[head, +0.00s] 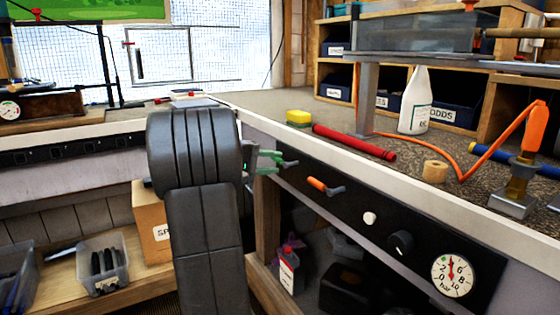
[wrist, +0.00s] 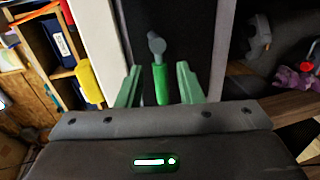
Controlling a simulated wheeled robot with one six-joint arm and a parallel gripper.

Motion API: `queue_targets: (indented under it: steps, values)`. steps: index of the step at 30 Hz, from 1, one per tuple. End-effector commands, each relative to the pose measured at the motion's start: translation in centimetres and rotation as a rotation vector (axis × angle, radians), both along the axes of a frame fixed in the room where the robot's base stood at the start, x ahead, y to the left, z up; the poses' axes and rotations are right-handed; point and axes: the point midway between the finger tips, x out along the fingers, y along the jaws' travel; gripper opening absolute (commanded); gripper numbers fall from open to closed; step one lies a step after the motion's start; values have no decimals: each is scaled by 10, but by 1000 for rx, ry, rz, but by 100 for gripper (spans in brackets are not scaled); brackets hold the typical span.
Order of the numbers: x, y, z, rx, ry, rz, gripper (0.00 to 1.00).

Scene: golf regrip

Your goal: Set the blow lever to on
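A lever with a green handle (wrist: 161,85) and a grey pivot end shows in the wrist view, on a black control panel (head: 305,176) under the bench edge. In the head view its grey end (head: 291,164) shows beside my gripper (head: 279,162); its handle is mostly hidden there. My gripper's green fingers stand open on either side of the handle in the wrist view (wrist: 158,76), with a gap on both sides. A second lever with an orange handle (head: 318,184) sits farther right on the panel. No label naming the blow lever is readable.
The panel also has a white knob (head: 370,218), a black knob (head: 401,242) and a pressure gauge (head: 452,276). Above it, the bench holds a red grip (head: 354,142), a yellow sponge (head: 299,118) and a white bottle (head: 415,102). A shelf with bins lies below.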

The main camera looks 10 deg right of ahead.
Motion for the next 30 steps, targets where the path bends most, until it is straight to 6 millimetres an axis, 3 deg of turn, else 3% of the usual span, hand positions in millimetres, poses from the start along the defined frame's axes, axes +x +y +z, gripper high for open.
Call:
queue_targets:
  steps: [6, 13, 19, 30]
  values:
    - [-17, 50, 14, 0, 0, 6, 33]
    - [-30, 84, 20, 0, -1, 3, 33]
    - [-35, 94, 21, 1, 0, 0, 33]
    - [-34, 93, 20, 1, 0, -1, 33]
